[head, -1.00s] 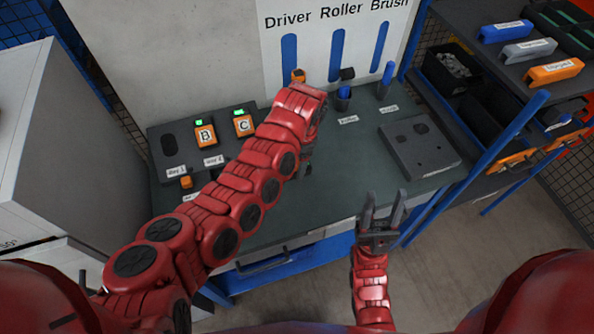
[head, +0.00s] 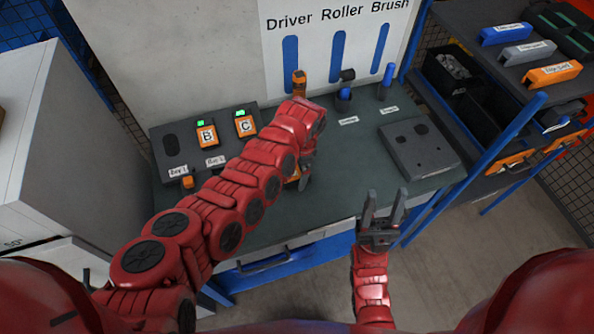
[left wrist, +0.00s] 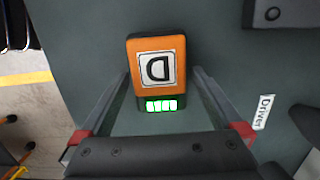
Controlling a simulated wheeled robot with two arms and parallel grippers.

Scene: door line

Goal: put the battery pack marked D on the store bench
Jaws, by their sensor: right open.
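The battery pack marked D (left wrist: 155,70) is orange and dark with lit green bars. It lies on the dark bench top in the left wrist view. My left gripper (left wrist: 160,88) is open, with one finger on each side of the pack and visible gaps between. In the head view my left gripper (head: 304,176) is over the middle of the bench (head: 345,190), and my red arm hides most of the pack there. My right gripper (head: 384,210) is open and empty at the bench's front edge. I cannot tell which surface is the store bench.
Packs B (head: 207,134) and C (head: 245,125) sit in a dark charging block at the back left. Tool holders (head: 344,98) stand below the shadow board (head: 335,45). A grey fixture plate (head: 419,147) lies at right. A shelf rack (head: 500,75) stands further right.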

